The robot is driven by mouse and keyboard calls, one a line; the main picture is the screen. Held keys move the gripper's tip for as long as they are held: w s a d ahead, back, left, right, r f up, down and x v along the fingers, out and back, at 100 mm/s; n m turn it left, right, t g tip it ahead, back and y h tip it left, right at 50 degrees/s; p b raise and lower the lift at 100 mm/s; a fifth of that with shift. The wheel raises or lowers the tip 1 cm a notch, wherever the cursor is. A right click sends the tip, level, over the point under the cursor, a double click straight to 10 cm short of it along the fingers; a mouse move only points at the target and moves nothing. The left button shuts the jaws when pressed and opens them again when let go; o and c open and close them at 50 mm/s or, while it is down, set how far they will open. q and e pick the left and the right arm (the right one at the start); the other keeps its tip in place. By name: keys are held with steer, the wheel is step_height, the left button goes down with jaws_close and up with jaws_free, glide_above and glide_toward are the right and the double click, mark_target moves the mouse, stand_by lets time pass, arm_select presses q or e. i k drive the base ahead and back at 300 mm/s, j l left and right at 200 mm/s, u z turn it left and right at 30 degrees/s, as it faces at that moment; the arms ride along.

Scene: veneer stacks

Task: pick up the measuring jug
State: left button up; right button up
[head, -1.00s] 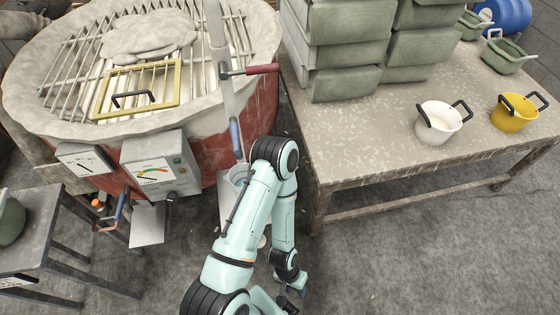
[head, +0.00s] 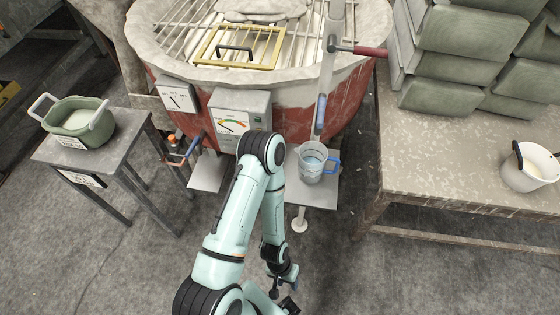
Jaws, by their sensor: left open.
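The measuring jug (head: 312,162) is a clear jug with a blue handle on its right side and pale blue liquid inside. It stands upright on a small grey shelf (head: 322,193) at the front of the round kettle. My left gripper (head: 284,285) is at the bottom of the head view, below and apart from the jug. It is open and small in the picture, with nothing seen between its fingers. My left arm's upper links rise just left of the jug and do not cover it. My right gripper is not in view.
The round kettle (head: 345,108) with grating and a yellow frame (head: 240,63) stands behind the jug. A gauge box (head: 240,104) is left of it. A green pot (head: 78,135) sits on a stool. A table (head: 420,165) with green stacks and a white pot (head: 528,172) is right.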

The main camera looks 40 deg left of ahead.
mark_target(313, 156)
steer(key=u, duration=1.05)
steer(key=k+j+z, duration=0.1)
steer(key=z, duration=1.7)
steer(key=i+j+z, duration=0.1)
steer(key=z, duration=0.15)
steer(key=k+u, duration=0.1)
steer(key=u, duration=0.4)
steer(key=i+u, duration=0.1)
steer(key=u, duration=1.45)
